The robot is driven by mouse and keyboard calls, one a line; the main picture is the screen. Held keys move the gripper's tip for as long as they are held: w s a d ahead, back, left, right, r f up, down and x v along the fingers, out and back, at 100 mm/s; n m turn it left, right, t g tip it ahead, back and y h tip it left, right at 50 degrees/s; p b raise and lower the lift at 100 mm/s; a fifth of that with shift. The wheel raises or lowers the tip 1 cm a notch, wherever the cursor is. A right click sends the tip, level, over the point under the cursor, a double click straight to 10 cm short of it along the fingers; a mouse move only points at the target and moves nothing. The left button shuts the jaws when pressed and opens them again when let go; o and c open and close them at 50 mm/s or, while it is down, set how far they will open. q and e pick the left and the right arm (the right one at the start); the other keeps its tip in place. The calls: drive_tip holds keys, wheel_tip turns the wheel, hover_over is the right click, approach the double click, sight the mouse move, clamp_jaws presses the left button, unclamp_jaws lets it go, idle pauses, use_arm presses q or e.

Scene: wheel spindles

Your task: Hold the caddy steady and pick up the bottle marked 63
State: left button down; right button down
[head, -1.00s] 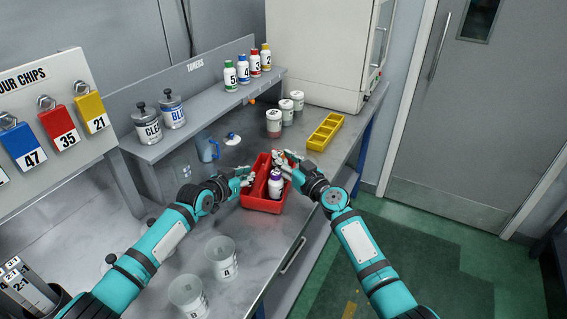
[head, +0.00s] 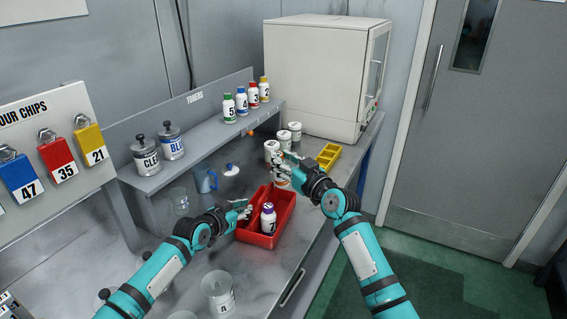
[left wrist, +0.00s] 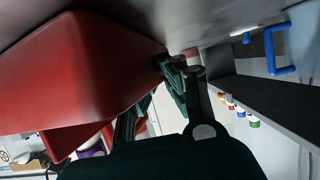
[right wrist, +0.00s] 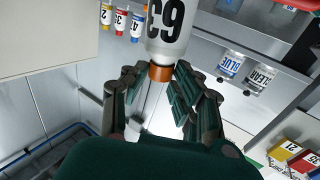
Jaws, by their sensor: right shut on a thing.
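The red caddy (head: 284,218) stands on the grey bench. My left gripper (head: 243,212) is at the caddy's left wall. In the left wrist view its fingers (left wrist: 150,98) are against the caddy's edge (left wrist: 85,70); whether they clamp it is unclear. My right gripper (head: 287,165) is raised above the caddy's far end. It is shut on a white bottle (head: 281,181) at the orange neck. In the right wrist view this bottle (right wrist: 168,30) shows large inverted digits that fit 63, partly cut off. A purple-capped white bottle (head: 268,218) stands in the caddy.
White jars (head: 272,150) and a yellow tray (head: 328,156) stand behind the caddy. A white cabinet (head: 315,75) is at the back. A blue-handled jug (head: 206,180) and a clear beaker (head: 218,292) stand on the left.

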use_arm(q)
drive_tip(key=c, duration=1.4)
unclamp_jaws()
drive_tip(key=shift+r, duration=0.1)
